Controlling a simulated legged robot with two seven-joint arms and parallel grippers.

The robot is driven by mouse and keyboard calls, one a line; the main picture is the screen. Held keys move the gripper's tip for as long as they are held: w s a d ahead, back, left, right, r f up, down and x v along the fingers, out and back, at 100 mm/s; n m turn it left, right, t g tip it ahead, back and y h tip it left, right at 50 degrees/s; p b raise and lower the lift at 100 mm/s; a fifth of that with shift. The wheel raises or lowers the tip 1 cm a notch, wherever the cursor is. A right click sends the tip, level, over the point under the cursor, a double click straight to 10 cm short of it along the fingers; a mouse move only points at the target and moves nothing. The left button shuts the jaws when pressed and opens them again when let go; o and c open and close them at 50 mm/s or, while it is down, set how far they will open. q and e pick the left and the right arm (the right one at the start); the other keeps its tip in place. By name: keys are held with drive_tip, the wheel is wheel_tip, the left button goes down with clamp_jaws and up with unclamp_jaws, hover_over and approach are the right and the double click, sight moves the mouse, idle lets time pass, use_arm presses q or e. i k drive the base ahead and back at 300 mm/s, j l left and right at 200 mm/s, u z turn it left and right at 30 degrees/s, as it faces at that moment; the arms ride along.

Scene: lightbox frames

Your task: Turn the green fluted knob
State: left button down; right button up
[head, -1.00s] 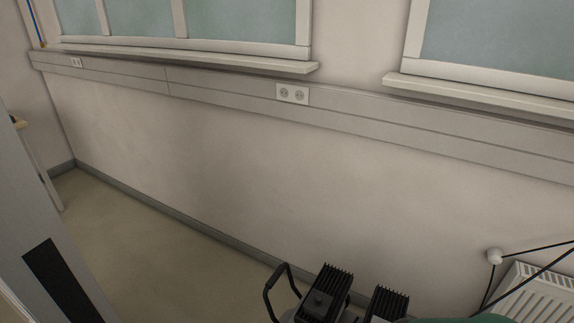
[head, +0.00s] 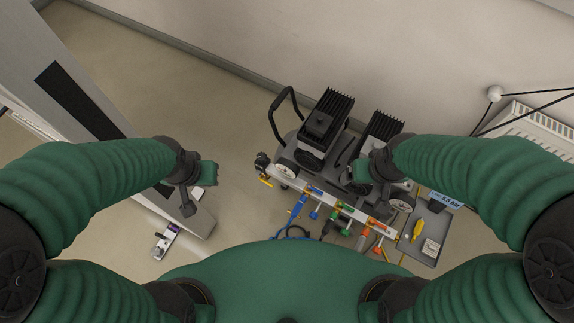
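A small green part (head: 346,209), possibly the green fluted knob, sits on a light manifold bar (head: 327,203) at the front of a machine cart. It is too small to show fluting. My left gripper (head: 197,192) hangs over the floor, well left of the cart. My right gripper (head: 366,171) is above the cart, up and to the right of the green part in the picture, and hides some of the machine. No contact with the green part shows. I cannot tell whether either gripper is open or shut.
The cart carries black finned motors (head: 330,110), a black handle (head: 282,113) and several blue, orange and red fittings. A grey side shelf (head: 425,245) holds a yellow tool (head: 418,229) beside a pressure display (head: 445,200). A radiator (head: 535,128) stands right.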

sight(344, 232)
drive_tip(key=z, duration=0.5)
drive_tip(key=k+j+z, duration=0.2)
drive_tip(key=z, duration=0.15)
drive_tip(key=k+j+z, duration=0.5)
drive_tip(key=z, duration=0.2)
drive_tip(key=j+z, duration=0.1)
drive_tip(key=j, duration=0.55)
drive_tip(key=k+j, duration=0.1)
drive_tip(key=j, duration=0.5)
drive_tip(key=j+z, duration=0.05)
